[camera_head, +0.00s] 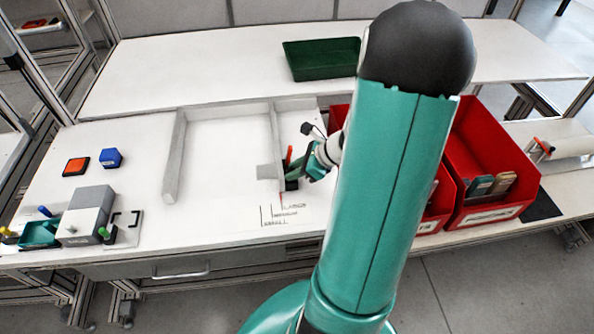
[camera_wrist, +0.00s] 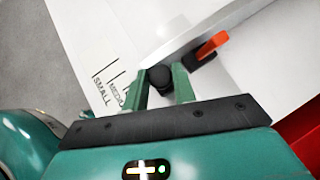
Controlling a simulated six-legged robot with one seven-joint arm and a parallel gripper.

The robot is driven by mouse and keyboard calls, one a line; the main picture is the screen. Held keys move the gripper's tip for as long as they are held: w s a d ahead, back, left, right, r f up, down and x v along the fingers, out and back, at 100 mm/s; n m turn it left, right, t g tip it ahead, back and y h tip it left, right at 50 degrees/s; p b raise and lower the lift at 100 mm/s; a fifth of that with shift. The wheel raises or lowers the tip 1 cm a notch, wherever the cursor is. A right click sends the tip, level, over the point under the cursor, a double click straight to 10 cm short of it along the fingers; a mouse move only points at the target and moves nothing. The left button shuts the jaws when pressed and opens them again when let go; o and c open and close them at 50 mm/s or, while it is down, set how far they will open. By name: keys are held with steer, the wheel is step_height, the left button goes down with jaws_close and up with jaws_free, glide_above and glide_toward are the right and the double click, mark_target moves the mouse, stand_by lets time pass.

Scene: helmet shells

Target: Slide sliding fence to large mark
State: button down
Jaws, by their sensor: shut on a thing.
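The sliding fence (camera_head: 275,150) is a pale grey bar at the right side of a fixed grey frame (camera_head: 172,165) on the white table. The fence shows as a slanted grey bar in the wrist view (camera_wrist: 215,32). My gripper (camera_head: 293,181) is at its near end, with its green fingers (camera_wrist: 164,80) shut on a round black knob (camera_wrist: 160,75). An orange-red lever (camera_wrist: 212,45) stands beside the knob. The printed size marks (camera_head: 285,213) lie just in front of the fence end. In the wrist view SMALL and part of MEDIUM show; the large mark is hidden by my gripper.
Orange (camera_head: 76,166) and blue (camera_head: 111,157) blocks and a grey fixture (camera_head: 88,212) are at left. The table inside the frame is bare.

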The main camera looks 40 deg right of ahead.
steer(key=c, duration=1.1)
jaws_free()
steer(key=shift+c, duration=0.2)
steer(key=shift+d+r, duration=0.1)
steer(key=v, duration=1.3)
steer(key=shift+s+r, duration=0.2)
steer(key=shift+r, duration=0.05)
steer(key=shift+d, duration=0.1)
